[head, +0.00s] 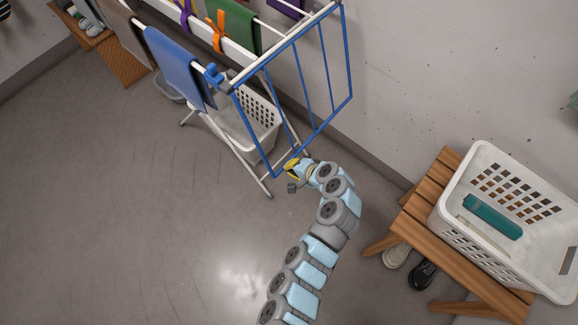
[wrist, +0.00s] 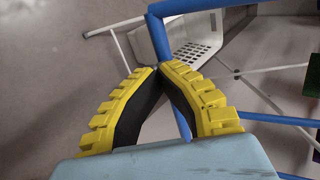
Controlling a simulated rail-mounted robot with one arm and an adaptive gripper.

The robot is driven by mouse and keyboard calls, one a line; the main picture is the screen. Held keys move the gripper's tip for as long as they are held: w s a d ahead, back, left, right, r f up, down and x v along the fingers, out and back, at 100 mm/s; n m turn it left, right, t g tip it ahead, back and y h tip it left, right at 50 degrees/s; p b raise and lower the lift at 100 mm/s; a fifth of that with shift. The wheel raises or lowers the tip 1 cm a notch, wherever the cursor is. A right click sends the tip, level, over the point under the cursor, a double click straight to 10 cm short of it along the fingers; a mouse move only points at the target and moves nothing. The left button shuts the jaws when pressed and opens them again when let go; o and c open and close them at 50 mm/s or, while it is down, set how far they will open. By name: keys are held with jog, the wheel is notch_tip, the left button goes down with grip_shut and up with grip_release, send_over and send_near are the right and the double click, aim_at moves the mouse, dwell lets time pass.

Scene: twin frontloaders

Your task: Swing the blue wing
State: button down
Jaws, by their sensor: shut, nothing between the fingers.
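The blue wing (head: 325,66) is a blue tube frame on the right end of a white drying rack. It hangs down at an angle from the rack's top, with its lower corner near my gripper. My gripper (head: 291,168) has yellow, ridged fingers and is at that lower corner. In the wrist view the yellow fingers (wrist: 155,72) meet at their tips, with nothing between them. The blue wing's tube (wrist: 158,38) passes just beyond the fingertips there. I cannot tell whether the fingers touch it.
A white basket (head: 262,115) stands under the rack. A blue towel (head: 180,62) and other cloths hang on the rack. A wooden bench (head: 417,208) with a white laundry basket (head: 452,215) stands at the right, shoes beneath it. The floor at the left is clear.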

jog(key=shift+s+d+r, duration=0.4)
jog(key=shift+s+d, duration=0.25)
jog(key=shift+s+d+r, duration=0.4)
jog(key=shift+s+d, duration=0.2)
jog(key=shift+d, duration=0.05)
jog(key=shift+s+d+r, duration=0.4)
jog(key=shift+s+d, duration=0.25)
jog(key=c, duration=0.9)
grip_release()
jog(key=p+v, duration=0.2)
jog(key=v, duration=0.5)
jog(key=shift+w, duration=0.15)
